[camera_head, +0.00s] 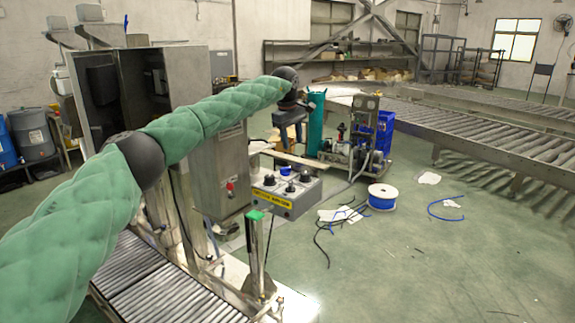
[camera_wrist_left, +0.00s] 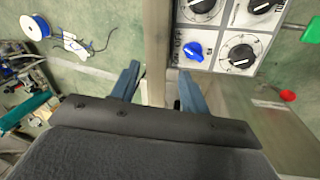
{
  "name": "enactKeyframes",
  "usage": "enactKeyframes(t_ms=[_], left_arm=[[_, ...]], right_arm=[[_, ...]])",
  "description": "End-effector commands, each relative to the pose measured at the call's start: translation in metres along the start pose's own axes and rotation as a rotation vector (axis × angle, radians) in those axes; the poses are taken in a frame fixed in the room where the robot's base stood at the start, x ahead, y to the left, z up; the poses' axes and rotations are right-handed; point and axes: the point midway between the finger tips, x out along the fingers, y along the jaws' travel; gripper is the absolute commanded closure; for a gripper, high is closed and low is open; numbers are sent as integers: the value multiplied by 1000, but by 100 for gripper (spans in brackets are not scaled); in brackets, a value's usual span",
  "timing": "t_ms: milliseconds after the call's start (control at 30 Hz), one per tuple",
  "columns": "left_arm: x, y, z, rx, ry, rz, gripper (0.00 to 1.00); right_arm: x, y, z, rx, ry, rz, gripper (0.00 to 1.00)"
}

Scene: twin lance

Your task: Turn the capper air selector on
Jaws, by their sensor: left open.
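A grey control box (camera_head: 285,192) with a yellow label on its front stands below my left gripper (camera_head: 291,130) in the head view. The label's wording is too small to read surely. Its top carries black knobs and a blue knob (camera_head: 285,171). In the left wrist view, the blue knob (camera_wrist_left: 193,50) sits beside a black dial (camera_wrist_left: 240,55), with more black dials further up. My left gripper (camera_wrist_left: 160,72) is open. The blue knob lies just beyond its right finger in that view, apart from it. Which knob is the capper air selector cannot be told. My right gripper is not seen.
A pale bar (camera_wrist_left: 156,30) runs between the open fingers in the wrist picture; its depth is unclear. A metal cabinet (camera_head: 220,165) stands left of the box, and a green-capped post (camera_head: 256,240) in front. A cable spool (camera_head: 382,197) and loose cables lie on the floor.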

Motion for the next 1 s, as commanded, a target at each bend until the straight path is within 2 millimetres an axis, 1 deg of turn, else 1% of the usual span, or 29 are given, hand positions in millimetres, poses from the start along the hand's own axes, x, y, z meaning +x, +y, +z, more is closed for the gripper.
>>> enactKeyframes(t_ms=[33,100,200,400,533,667,1000], left_arm=[[0,-11,0,52,-3,-58,55],[-2,-24,2,125,-19,-128,55],[-3,-35,4,214,-42,-184,55],[-3,-37,5,302,-53,-188,55],[3,-38,5,310,-54,-188,55],[16,-40,5,308,-55,-189,55],[54,-48,6,308,-54,-187,55]], right_arm=[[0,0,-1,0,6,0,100],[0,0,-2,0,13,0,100],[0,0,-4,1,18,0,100],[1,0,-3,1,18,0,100],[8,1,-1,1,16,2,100],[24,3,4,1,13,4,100],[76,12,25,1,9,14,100]])
